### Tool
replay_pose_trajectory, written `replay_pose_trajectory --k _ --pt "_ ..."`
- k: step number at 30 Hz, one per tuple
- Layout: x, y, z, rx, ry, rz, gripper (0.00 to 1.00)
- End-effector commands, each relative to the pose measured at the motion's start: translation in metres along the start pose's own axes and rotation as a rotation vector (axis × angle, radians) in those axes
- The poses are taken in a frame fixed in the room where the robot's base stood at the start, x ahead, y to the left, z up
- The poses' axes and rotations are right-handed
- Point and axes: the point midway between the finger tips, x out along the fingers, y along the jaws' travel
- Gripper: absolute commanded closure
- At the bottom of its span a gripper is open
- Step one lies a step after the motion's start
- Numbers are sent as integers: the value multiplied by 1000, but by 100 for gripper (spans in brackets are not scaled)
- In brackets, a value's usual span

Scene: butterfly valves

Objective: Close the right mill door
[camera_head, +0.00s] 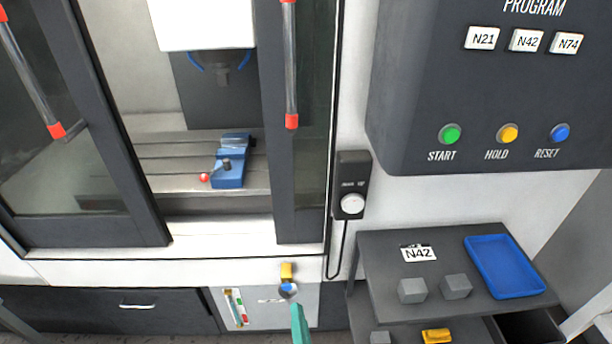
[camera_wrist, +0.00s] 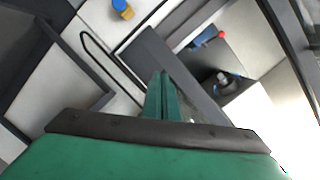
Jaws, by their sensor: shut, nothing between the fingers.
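The right mill door (camera_head: 303,190) is a dark-framed glass panel at the right side of the mill opening. Its upright grey handle (camera_head: 290,70) has red ends. The left mill door (camera_head: 110,140) stands apart from it, with a wide gap between them showing the mill's inside. My green gripper (camera_head: 299,312) is at the bottom of the head view, below the right door and apart from the handle. In the wrist view my gripper (camera_wrist: 163,80) has its fingers together and holds nothing. Dark frame parts lie beyond the fingertips there.
A blue vise (camera_head: 229,168) with a red ball beside it sits inside the mill. A black pendant (camera_head: 352,170) with a cable hangs right of the door. A control panel (camera_head: 490,110) juts out at upper right. A grey shelf (camera_head: 385,245) holds blocks and a blue tray (camera_head: 503,266).

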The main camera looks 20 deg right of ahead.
Motion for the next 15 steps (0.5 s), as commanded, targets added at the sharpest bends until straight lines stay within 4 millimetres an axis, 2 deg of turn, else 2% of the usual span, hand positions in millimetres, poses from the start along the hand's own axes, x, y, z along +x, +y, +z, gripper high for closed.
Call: replay_pose_trajectory --k 1,6,15 --pt "15 -9 -16 50 14 -13 100" --pt "52 -32 -60 223 24 -37 100" --pt "97 -86 -150 500 17 -105 100"
